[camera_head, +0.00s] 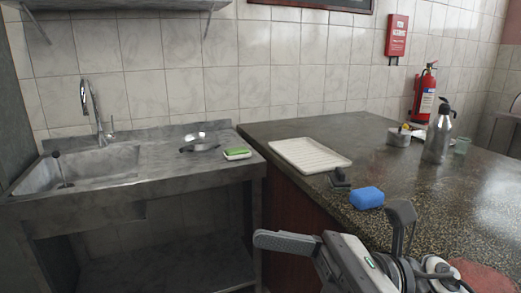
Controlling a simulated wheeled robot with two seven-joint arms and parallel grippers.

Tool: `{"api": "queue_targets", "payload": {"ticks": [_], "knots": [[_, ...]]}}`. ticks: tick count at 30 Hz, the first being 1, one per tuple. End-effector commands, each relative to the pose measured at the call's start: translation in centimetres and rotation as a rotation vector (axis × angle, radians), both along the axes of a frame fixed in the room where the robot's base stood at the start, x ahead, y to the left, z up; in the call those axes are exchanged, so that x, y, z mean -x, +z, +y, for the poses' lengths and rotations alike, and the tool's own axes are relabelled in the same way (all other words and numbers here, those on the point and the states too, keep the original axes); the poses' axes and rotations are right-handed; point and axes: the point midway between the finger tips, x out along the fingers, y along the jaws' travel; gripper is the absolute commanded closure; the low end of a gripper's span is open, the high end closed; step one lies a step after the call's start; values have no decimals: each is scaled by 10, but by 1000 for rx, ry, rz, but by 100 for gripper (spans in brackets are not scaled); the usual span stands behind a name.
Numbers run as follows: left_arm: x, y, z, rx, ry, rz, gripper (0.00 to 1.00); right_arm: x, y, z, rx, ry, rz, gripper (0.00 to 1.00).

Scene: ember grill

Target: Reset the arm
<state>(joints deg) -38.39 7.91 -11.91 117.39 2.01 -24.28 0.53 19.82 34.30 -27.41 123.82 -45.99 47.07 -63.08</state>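My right gripper (331,225) comes in from the lower right of the head view, in front of the counter's near left corner. Its two fingers are spread wide apart, with nothing seen between them. One finger points left and the other points up, beside a blue sponge (367,197) on the counter. My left gripper is not in view.
A dark speckled counter (300,128) holds a white tray (310,155), a small dark object (339,179), a metal flask (438,135) and a glass (462,146). At left stands a metal sink (85,165) with a tap (97,110) and a green sponge (237,152). A fire extinguisher (424,95) is behind.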

Motion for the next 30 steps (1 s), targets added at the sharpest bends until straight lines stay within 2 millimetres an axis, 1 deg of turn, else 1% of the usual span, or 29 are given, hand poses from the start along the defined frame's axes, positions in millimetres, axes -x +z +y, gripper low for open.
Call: {"api": "queue_targets", "payload": {"ticks": [1, 2, 3, 5, 6, 7, 8, 9, 11, 12, 14, 15, 18, 20, 21, 24, 25, 30], "knots": [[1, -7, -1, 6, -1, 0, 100, -16, -12, -5, -136, -39, 287, 24], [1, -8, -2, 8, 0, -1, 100, -28, -18, -11, -215, -58, 456, 24], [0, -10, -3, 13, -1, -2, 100, -44, -31, -20, -323, -82, 681, 24], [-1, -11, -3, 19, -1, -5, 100, -67, -63, -38, -489, -114, 1021, 24], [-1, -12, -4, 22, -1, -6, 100, -79, -89, -50, -602, -133, 1235, 24], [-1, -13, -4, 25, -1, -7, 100, -85, -110, -58, -680, -143, 1378, 24], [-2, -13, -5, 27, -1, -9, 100, -89, -131, -66, -756, -154, 1509, 24], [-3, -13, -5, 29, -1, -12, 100, -90, -160, -75, -855, -167, 1675, 24], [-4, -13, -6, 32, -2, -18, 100, -88, -204, -87, -1004, -186, 1902, 24], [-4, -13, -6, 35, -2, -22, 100, -82, -233, -93, -1103, -199, 2040, 24], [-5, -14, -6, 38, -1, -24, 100, -68, -275, -101, -1251, -218, 2226, 24], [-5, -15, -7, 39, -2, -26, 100, -57, -299, -105, -1345, -229, 2335, 24], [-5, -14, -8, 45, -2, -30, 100, -27, -349, -110, -1559, -258, 2549, 24], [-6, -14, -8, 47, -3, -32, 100, -10, -371, -111, -1665, -273, 2640, 24], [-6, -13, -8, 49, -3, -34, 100, -1, -381, -112, 1658, 270, -2583, 24], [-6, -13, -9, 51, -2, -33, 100, 15, -397, -112, 1629, 265, -2469, 24], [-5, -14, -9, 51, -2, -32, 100, 18, -400, -112, 1624, 264, -2449, 24], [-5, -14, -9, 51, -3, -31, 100, 20, -402, -112, 1620, 260, -2432, 24]]}}
